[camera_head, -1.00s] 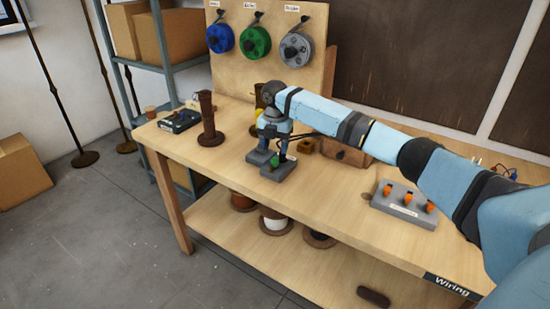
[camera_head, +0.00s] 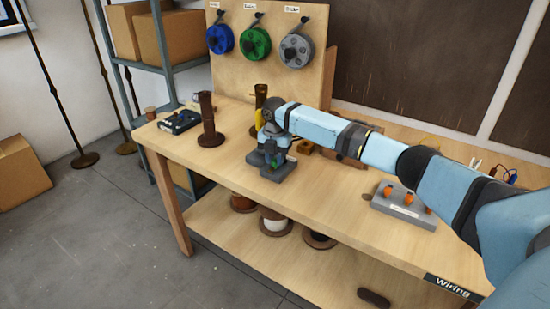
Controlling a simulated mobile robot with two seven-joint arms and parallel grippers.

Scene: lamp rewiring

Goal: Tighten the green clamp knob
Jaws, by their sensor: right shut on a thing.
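The grey clamp block (camera_head: 277,175) sits on the wooden workbench near its front edge. The green clamp knob (camera_head: 274,163) is on it, mostly hidden by my right gripper (camera_head: 273,156). My right gripper points down from above, close over the block, and is shut on the green knob. Its fingertips are small and dark in this view. My left gripper is not in view.
A brown lamp post (camera_head: 208,120) stands left of the clamp, with a dark box (camera_head: 179,122) further left. A grey block with orange levers (camera_head: 403,206) lies to the right. Cable spools hang on the board behind. The bench front is clear.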

